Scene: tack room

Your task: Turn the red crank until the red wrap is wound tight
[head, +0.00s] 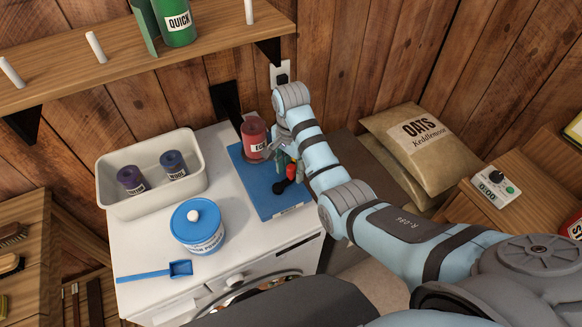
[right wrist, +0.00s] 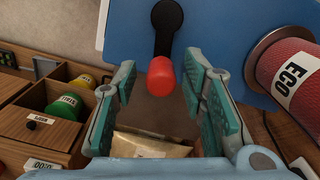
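The winder is a blue board (head: 263,190) on the white machine top. The red wrap (head: 254,134), a roll labelled ECO, stands at its far end and also shows in the right wrist view (right wrist: 287,72). The crank (head: 282,185) has a black arm and a red knob (head: 291,171). My right gripper (head: 284,160) is over the board beside the roll. In the right wrist view its teal-padded fingers are apart, with the red knob (right wrist: 161,78) between their tips and a gap on each side. My left gripper is not in view.
A white bin (head: 150,205) with two dark rolls stands left of the board. A blue-lidded tub (head: 198,245) and a blue scoop (head: 160,272) are in front of it. A shelf (head: 130,65) overhangs the back. Oats sacks (head: 440,170) lie to the right.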

